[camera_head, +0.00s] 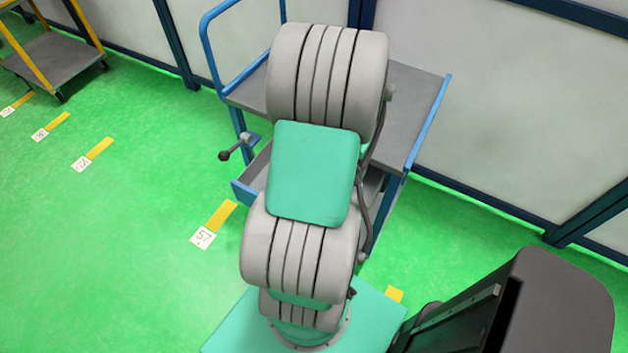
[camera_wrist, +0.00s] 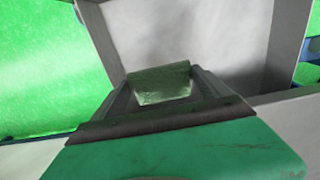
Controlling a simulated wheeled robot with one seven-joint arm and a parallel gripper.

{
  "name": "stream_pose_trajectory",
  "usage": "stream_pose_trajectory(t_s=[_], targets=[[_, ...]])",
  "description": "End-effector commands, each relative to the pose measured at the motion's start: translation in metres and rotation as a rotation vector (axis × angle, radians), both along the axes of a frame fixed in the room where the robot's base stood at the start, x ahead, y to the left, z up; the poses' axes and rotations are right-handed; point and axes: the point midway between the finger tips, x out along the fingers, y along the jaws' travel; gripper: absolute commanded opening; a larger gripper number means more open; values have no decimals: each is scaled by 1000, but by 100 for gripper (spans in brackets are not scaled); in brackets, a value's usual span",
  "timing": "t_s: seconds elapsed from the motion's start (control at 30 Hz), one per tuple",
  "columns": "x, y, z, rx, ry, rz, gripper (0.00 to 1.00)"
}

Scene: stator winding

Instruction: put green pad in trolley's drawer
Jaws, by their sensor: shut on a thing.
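The green pad (camera_wrist: 163,84) is between the fingers of my gripper (camera_wrist: 170,92) in the wrist view, and the gripper is shut on it. A pale grey, walled space lies beyond the pad; it looks like the inside of the drawer (camera_wrist: 190,35). I cannot tell whether the pad touches its bottom. In the head view the trolley (camera_head: 415,95) has a blue frame and a grey top. Its drawer (camera_head: 243,192) is pulled out at the front left, partly hidden by my arm. My gripper and the pad are hidden behind my arm in the head view.
A yellow-framed cart (camera_head: 55,58) stands at the far upper left. A pale wall (camera_head: 490,110) with dark blue posts runs behind the trolley. A dark machine or screen (camera_head: 530,310) is at the lower right. Green floor (camera_head: 110,230) with yellow markers lies clear to the left.

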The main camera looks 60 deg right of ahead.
Motion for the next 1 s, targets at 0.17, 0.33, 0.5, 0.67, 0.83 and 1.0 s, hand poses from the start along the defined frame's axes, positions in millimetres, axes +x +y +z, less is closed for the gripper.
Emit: stream_pose_trajectory(t_s=[0.17, 0.33, 0.5, 0.67, 0.83, 1.0], targets=[[43, 24, -26, 6, 4, 6, 54], [67, 35, -59, 2, 2, 2, 54], [81, 43, -78, 2, 2, 3, 54], [80, 42, -104, 2, 2, 0, 54], [80, 41, -108, -1, 0, 0, 54], [80, 41, -111, -1, 0, 1, 54]])
